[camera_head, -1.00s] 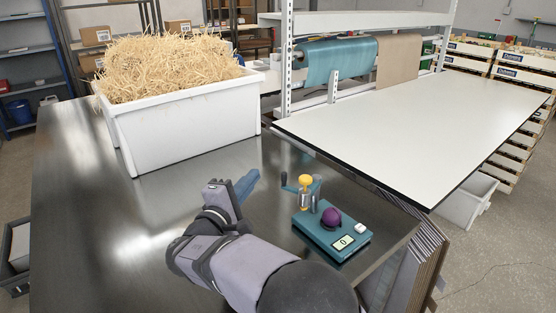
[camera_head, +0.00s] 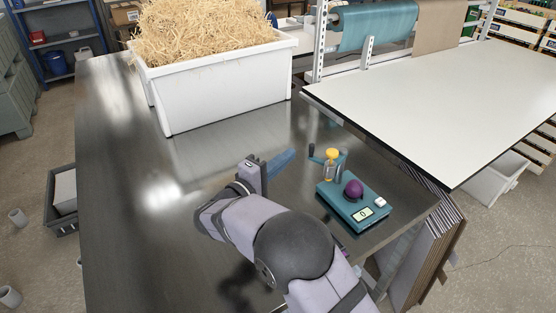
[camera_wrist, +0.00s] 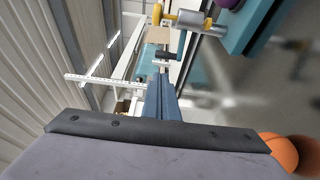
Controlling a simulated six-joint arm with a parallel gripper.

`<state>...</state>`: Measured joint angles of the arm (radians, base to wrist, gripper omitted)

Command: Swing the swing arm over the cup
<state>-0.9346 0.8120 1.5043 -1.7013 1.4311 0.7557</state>
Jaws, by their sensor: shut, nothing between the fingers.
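A teal device (camera_head: 340,203) with a display reading 0 sits near the table's right edge. Its metal post has a yellow top (camera_head: 332,153), also in the wrist view (camera_wrist: 168,19). A teal swing arm (camera_head: 318,158) with a dark-ended handle (camera_head: 311,149) sticks out left of the post; in the wrist view the arm (camera_wrist: 181,44) lies just beyond my fingertips. A round purple piece (camera_head: 352,189) sits on the device. I cannot tell which part is the cup. My gripper (camera_head: 292,153) has blue fingers, shut and empty, left of the handle and apparently apart from it. It also shows in the wrist view (camera_wrist: 161,82).
A white bin (camera_head: 225,90) of straw stands on the dark metal table (camera_head: 130,210) at the back left. A white worktop (camera_head: 440,105) adjoins at right, with a teal roll (camera_head: 375,25) behind. The metal surface left of my arm is clear.

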